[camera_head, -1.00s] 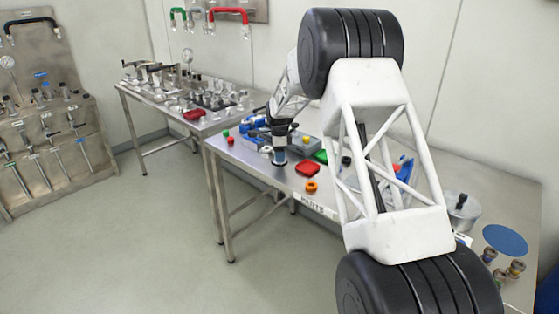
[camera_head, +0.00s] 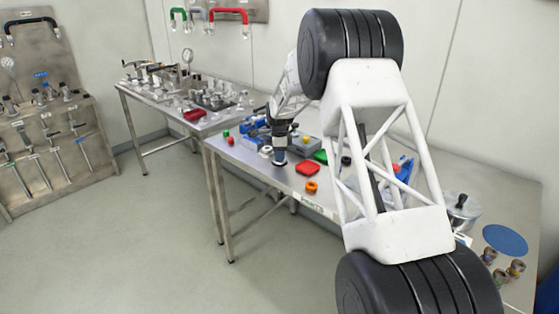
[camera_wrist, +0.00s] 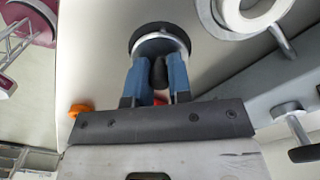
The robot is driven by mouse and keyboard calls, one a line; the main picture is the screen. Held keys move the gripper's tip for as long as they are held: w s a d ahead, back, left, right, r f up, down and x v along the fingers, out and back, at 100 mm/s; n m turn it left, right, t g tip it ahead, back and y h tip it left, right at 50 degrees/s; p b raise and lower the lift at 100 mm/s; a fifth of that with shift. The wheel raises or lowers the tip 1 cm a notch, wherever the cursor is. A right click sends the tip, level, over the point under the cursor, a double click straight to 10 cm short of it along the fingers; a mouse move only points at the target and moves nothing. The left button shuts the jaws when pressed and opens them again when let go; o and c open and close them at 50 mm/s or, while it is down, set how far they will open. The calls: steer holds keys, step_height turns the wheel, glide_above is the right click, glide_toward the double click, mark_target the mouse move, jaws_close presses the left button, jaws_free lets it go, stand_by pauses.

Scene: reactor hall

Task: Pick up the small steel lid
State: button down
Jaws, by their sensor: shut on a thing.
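My gripper (camera_wrist: 158,82) is shut on the black knob of the small steel lid (camera_wrist: 148,46). Its two blue fingers sit on either side of the knob in the wrist view. The lid shows as a grey disc beyond the fingertips, with a dark round edge or shadow around it. In the head view my gripper (camera_head: 280,157) points down over the near left part of the steel table (camera_head: 247,168). The lid is too small there to make out clearly, and I cannot tell whether it touches the table.
A red piece (camera_head: 307,168) and an orange ring (camera_head: 311,187) lie to the right of my gripper. A green piece (camera_head: 321,156) is behind them. A white ring-shaped thing (camera_wrist: 252,14) is close by in the wrist view. A pot (camera_head: 461,211) and blue disc (camera_head: 505,239) stand farther right.

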steer(key=shift+r, duration=0.15)
steer(key=shift+r, duration=1.4)
steer(key=shift+s+r, duration=0.25)
steer(key=shift+r, duration=0.05)
steer(key=s, duration=0.5)
steer(key=s+d+r, duration=0.1)
steer(key=s, duration=0.4)
steer(key=s+d, duration=0.1)
steer(key=s, duration=0.4)
steer(key=shift+s+d+r, duration=0.1)
steer(key=shift+s+r, duration=0.05)
steer(key=w+a+r+m, duration=0.2)
steer(key=w+a, duration=0.1)
steer(key=w, duration=0.8)
steer(key=w+a+r+m, duration=0.1)
steer(key=w+a+m, duration=0.2)
steer(key=w, duration=0.9)
steer(key=shift+a+r, duration=0.4)
steer(key=shift+a, duration=0.15)
steer(key=shift+f, duration=0.25)
